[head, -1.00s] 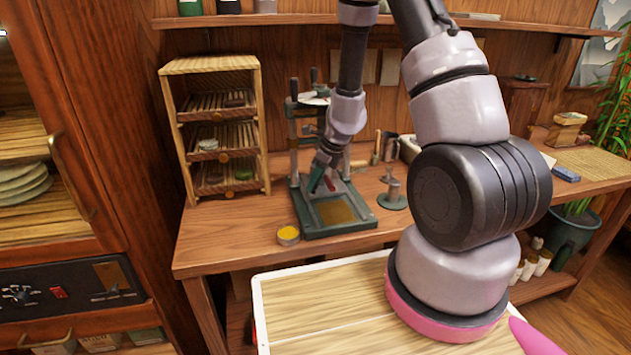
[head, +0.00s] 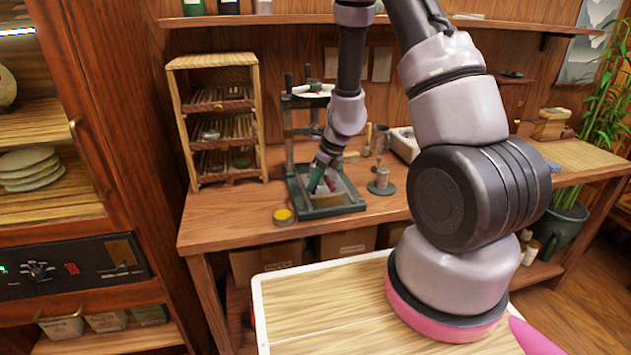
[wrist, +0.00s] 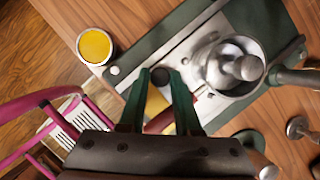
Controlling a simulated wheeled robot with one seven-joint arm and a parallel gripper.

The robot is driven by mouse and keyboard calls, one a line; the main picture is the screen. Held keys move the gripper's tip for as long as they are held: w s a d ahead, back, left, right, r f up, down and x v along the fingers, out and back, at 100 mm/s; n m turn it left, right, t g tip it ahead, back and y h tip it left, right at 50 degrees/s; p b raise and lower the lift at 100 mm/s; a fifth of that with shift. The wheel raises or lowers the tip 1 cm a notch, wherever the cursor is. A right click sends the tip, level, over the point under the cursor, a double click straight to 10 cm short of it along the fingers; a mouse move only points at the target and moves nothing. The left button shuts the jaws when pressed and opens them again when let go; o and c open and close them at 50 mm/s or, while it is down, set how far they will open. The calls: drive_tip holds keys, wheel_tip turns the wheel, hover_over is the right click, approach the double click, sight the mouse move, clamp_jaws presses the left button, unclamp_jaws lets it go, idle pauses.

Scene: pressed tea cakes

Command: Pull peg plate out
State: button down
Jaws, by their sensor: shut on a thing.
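The press (head: 290,135) stands on the wooden workbench, with posts, a round top part and a dark green base (head: 330,205). My gripper (head: 316,188) reaches down over the base from above. In the wrist view, its two green fingers (wrist: 168,82) are shut around a small dark peg (wrist: 160,76), which seems to belong to the peg plate. A pale metal plate (wrist: 190,45), which looks like the peg plate, lies on the green base under the fingers. A shiny metal ram (wrist: 235,65) sits right of the fingers. The plate's lower part is hidden by my gripper.
A round tin of yellow stuff (head: 284,216) stands left of the base. A slatted wooden rack (head: 214,120) is behind it on the left. A small metal stand (head: 381,182) is close on the right. The bench's front strip is mostly clear.

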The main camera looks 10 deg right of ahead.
drive_tip(key=shift+s, duration=0.4)
drive_tip(key=c, duration=0.9)
unclamp_jaws()
drive_tip(key=shift+r, duration=0.1)
drive_tip(key=v, duration=1)
drive_tip(key=shift+s+d+r, duration=0.15)
drive_tip(key=shift+r, duration=0.2)
